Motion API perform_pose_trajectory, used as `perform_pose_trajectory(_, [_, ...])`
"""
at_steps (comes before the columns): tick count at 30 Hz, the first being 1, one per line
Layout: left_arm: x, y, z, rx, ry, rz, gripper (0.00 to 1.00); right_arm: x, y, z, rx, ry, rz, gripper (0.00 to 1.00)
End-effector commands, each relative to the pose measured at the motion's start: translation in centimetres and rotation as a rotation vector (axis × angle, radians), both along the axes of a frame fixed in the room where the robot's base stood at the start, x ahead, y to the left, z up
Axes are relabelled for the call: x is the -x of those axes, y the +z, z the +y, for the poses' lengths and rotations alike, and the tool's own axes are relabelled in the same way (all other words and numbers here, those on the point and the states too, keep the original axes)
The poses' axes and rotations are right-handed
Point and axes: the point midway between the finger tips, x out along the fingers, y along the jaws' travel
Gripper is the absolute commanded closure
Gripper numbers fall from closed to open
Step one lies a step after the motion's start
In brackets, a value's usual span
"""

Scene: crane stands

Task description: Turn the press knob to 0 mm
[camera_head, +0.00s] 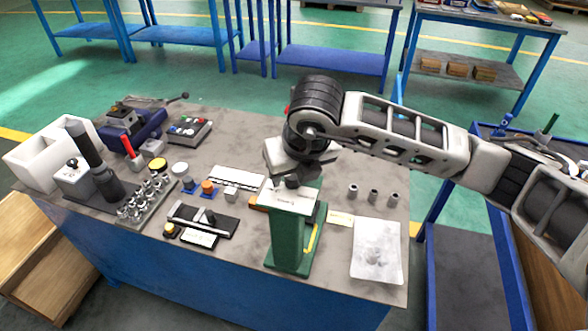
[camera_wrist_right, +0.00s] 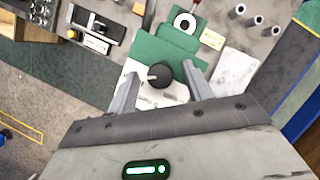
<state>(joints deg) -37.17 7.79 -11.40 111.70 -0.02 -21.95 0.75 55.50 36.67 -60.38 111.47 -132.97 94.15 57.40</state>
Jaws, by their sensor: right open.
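The green press (camera_head: 290,240) stands at the front middle of the workbench, with a pale plate on top. In the right wrist view the black round press knob (camera_wrist_right: 163,76) sits on this pale plate (camera_wrist_right: 172,96), with a light pointer (camera_wrist_right: 152,77) towards the left. The scale marks are too small to read. My right gripper (camera_wrist_right: 160,68) is open, its two fingers on either side of the knob with gaps visible. In the head view my right gripper (camera_head: 293,178) is over the press top and hides the knob. My left gripper is not in view.
On the workbench (camera_head: 240,133), a black mat (camera_head: 218,222) with a measuring tool lies left of the press. Several metal parts (camera_head: 150,190) stand farther left. Small grey cylinders (camera_head: 373,195) and a white sheet-like tray (camera_head: 377,250) are on the right. A yellow label (camera_head: 340,218) lies beside the press.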

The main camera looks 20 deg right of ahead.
Motion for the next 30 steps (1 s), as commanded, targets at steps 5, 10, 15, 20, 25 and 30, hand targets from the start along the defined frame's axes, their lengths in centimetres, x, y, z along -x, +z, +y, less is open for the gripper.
perform_pose_trajectory(5, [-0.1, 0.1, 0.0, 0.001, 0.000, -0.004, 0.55, 0.0, 0.0, 0.0, -0.001, 0.000, 0.000, 0.69])
perform_pose_trajectory(10, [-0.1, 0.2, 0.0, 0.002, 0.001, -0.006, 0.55, 0.0, 0.0, 0.0, -0.001, 0.000, 0.000, 0.94])
perform_pose_trajectory(15, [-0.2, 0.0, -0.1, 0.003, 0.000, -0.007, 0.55, 0.0, 0.0, 0.0, -0.001, 0.010, 0.000, 0.94])
perform_pose_trajectory(20, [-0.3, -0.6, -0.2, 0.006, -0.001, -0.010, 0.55, -0.1, -0.2, -0.1, -0.002, 0.053, -0.003, 0.94])
perform_pose_trajectory(25, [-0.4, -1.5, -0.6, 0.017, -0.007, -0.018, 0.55, -0.1, -0.4, -0.1, -0.002, 0.152, -0.005, 0.94])
perform_pose_trajectory(30, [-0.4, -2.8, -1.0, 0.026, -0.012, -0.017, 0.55, -0.1, -0.5, -0.2, -0.001, 0.297, -0.006, 0.94])
